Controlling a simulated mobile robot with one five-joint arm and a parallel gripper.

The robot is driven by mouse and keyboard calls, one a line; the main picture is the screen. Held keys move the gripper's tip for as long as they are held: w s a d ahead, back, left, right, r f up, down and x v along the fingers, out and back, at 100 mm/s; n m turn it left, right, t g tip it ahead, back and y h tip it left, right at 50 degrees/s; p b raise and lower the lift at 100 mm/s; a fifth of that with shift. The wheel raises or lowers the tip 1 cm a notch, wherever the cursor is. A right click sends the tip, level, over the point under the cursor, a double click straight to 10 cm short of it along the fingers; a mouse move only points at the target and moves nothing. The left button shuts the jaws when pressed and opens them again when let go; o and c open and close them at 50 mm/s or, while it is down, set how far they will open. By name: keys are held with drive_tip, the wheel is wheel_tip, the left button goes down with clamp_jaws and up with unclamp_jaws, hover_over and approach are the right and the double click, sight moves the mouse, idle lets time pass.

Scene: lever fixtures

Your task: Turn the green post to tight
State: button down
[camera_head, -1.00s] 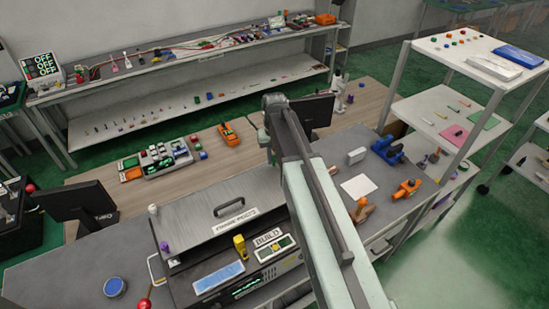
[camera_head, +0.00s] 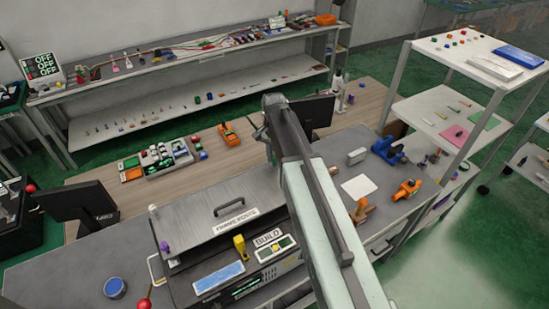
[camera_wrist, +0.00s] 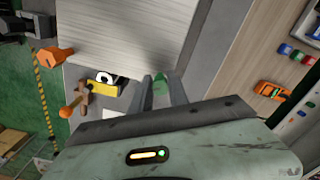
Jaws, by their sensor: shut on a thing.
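The green post (camera_wrist: 160,86) shows in the wrist view as a small green piece between the two fingers of my gripper (camera_wrist: 162,84). My gripper is shut on it, with a finger on either side. Its lower part and any tight marking cannot be made out. In the head view my own arm hides the post, and my fingers are hardly visible behind the arm's end.
A grey box lid (camera_head: 200,207) with a handle and a yellow piece (camera_head: 240,246) lie left of my arm. Orange fixtures (camera_head: 405,189) and a blue one (camera_head: 388,150) stand to the right. An orange toolbox-like object (camera_head: 228,133) sits on the wooden bench behind.

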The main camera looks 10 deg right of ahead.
drive_tip(key=m, duration=0.5)
drive_tip(key=shift+w+m, duration=0.2)
drive_tip(key=shift+m, duration=0.1)
idle(0.4)
drive_tip(key=c, duration=1.3)
unclamp_jaws()
drive_tip(key=shift+r, duration=0.1)
wheel_tip(320, 180, up, 8)
drive_tip(key=p, duration=0.8)
drive_tip(key=shift+f, duration=0.2)
drive_tip(key=shift+s, duration=0.1)
